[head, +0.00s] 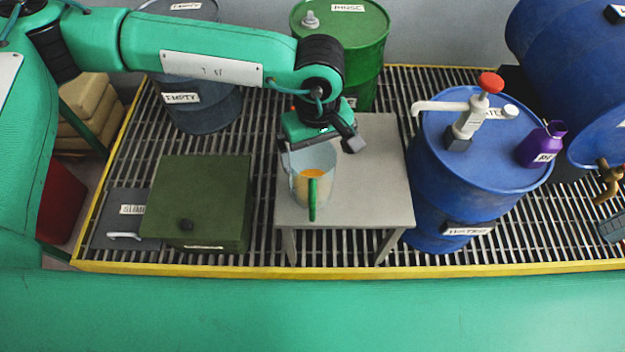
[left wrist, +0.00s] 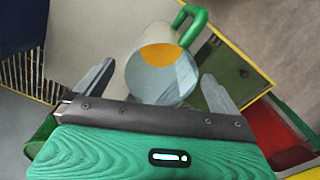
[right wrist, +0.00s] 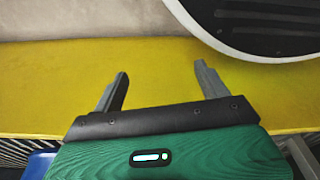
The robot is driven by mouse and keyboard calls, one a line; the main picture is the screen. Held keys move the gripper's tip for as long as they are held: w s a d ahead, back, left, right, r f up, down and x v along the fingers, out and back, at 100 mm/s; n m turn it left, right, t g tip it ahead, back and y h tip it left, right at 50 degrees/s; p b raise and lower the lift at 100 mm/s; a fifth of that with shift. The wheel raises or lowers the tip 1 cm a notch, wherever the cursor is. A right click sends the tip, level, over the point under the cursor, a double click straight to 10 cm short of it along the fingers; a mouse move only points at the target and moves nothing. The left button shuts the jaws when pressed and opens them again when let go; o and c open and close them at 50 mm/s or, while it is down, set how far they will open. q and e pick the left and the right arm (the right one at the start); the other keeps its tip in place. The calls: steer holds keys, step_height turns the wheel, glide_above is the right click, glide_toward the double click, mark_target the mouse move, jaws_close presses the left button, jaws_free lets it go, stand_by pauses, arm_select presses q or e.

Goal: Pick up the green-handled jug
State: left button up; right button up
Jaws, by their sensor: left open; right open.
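The jug (head: 318,162) is a clear container with a green handle (head: 312,200) and something orange inside. It stands on a small grey table (head: 375,190), its handle toward the front. My left gripper (head: 318,148) is at the jug's far side, with its fingers spread. In the left wrist view the jug (left wrist: 160,78) lies between the two open fingers of my left gripper (left wrist: 158,92), with its green handle (left wrist: 193,25) on the far side. I cannot tell whether the fingers touch it. My right gripper (right wrist: 160,90) is open and empty over a yellow surface (right wrist: 110,60).
A green box (head: 197,200) is left of the table. A blue drum (head: 440,170) with a red-topped pump (head: 480,105) and a purple jug (head: 540,147) stands close on the right. A green drum (head: 345,45) is behind. Slatted grating (head: 340,255) surrounds them.

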arm_select(q)
steer(key=shift+s+a+f+p, duration=0.1)
steer(key=shift+f+p, duration=0.2)
steer(key=shift+f, duration=0.95)
steer(key=shift+s+a+f+p, duration=0.1)
steer(key=shift+f+p, duration=0.15)
steer(key=shift+f, duration=1)
steer(key=c, duration=1.5)
arm_select(e)
steer(key=s+f, duration=0.1)
steer(key=s+d+f, duration=0.1)
steer(key=shift+s+f, duration=0.15)
steer(key=shift+f, duration=0.25)
